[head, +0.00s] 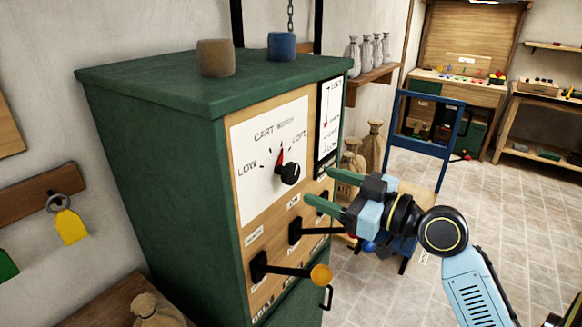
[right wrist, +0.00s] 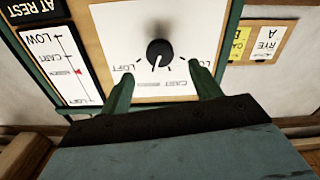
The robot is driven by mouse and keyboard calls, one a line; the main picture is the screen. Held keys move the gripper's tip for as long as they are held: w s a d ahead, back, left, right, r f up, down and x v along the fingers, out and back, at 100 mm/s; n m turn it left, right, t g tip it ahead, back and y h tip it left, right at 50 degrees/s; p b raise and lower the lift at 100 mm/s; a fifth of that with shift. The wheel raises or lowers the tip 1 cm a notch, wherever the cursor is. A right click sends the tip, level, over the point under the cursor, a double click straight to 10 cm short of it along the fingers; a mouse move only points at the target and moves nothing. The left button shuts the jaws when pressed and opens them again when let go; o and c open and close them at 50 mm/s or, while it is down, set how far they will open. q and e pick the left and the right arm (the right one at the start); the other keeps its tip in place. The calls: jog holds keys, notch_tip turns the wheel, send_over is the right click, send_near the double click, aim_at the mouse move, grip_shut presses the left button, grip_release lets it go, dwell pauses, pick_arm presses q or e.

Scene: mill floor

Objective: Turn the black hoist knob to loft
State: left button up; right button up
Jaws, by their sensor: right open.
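The black hoist knob (head: 290,173) sits on a white dial plate (head: 257,178) on the cabinet front. The plate reads LOW, CART, BENCH and LOFT from left to right. A red pointer by the knob aims up towards the CART and BENCH lettering, away from LOFT at the right. My right gripper (head: 318,186) is open and empty in front of the panel, right of the knob. In the right wrist view the knob (right wrist: 159,52) appears upside down, centred beyond the two spread green fingers (right wrist: 162,80), not touching them. My left gripper is not in view.
The green cabinet (head: 150,150) carries a brown pot (head: 215,58) and a blue pot (head: 282,46) on top. Black levers (head: 258,267) stick out below the dial, one with an orange ball end (head: 321,275). A blue frame (head: 425,140) stands behind my right arm.

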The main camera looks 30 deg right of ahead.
aim_at(295, 175)
jog(key=p+x, duration=0.1)
jog(key=x, duration=0.6)
jog(key=shift+w+a+p, duration=0.1)
jog(key=shift+w+p, duration=0.2)
jog(key=shift+p, duration=0.05)
jog(key=shift+w+a, duration=0.2)
jog(key=shift+w, duration=0.25)
jog(key=c, duration=1)
jog(key=shift+o, duration=0.2)
